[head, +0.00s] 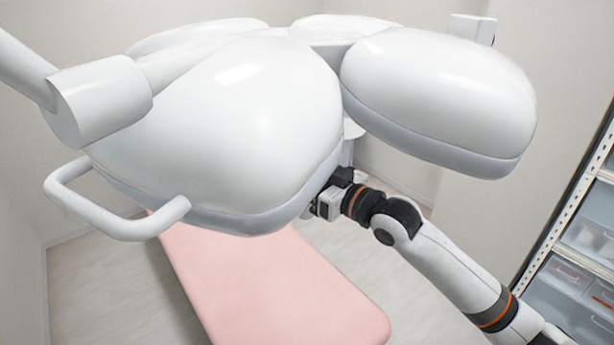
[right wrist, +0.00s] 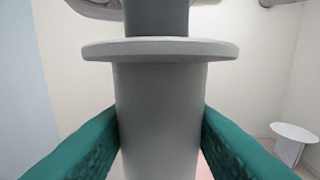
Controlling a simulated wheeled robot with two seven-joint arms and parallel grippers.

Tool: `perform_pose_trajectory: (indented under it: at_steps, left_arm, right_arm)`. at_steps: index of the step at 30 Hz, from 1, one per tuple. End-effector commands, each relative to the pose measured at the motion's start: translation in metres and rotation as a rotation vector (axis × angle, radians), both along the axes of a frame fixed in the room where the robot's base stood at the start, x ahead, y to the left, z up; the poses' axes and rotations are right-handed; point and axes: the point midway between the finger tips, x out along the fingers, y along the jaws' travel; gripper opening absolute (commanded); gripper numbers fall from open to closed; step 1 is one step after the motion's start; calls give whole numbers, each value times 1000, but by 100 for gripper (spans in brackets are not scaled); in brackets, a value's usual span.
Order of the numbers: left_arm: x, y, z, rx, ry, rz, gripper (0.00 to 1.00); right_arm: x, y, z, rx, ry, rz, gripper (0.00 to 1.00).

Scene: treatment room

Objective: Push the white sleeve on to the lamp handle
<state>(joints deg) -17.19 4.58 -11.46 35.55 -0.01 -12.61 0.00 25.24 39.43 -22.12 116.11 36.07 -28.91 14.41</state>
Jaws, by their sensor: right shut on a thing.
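The white sleeve (right wrist: 158,112), grey in the shade, is a cylinder with a wide flat flange at its top in the right wrist view. My right gripper (right wrist: 159,135) is shut on its body, one green finger on each side, below the flange. The darker grey lamp handle (right wrist: 157,17) stands right above the flange, in line with the sleeve. The flange's edge hides whether the handle's end is inside. In the head view my right gripper (head: 328,203) is under the big white lamp head (head: 230,120), which hides its fingertips, sleeve and handle. My left gripper is not in view.
A second lamp lobe (head: 435,95) hangs on the right above my right arm. A white rail (head: 120,222) sticks out at the lamp's left. A pink treatment bed (head: 270,285) lies below. Shelving with bins (head: 580,260) stands at right. A round white table (right wrist: 293,132) shows behind.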

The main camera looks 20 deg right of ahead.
Motion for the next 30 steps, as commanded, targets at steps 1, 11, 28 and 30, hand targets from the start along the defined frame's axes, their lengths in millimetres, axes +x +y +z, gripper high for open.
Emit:
perform_pose_trajectory:
  at_steps: [1,11,28,30]
  left_arm:
    - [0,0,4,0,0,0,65]
    - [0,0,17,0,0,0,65]
    - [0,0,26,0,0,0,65]
    - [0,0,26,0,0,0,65]
  right_arm:
    - [0,0,5,0,0,0,21]
    - [0,0,18,0,0,0,21]
    - [0,0,28,0,0,0,21]
    - [0,0,28,0,0,0,21]
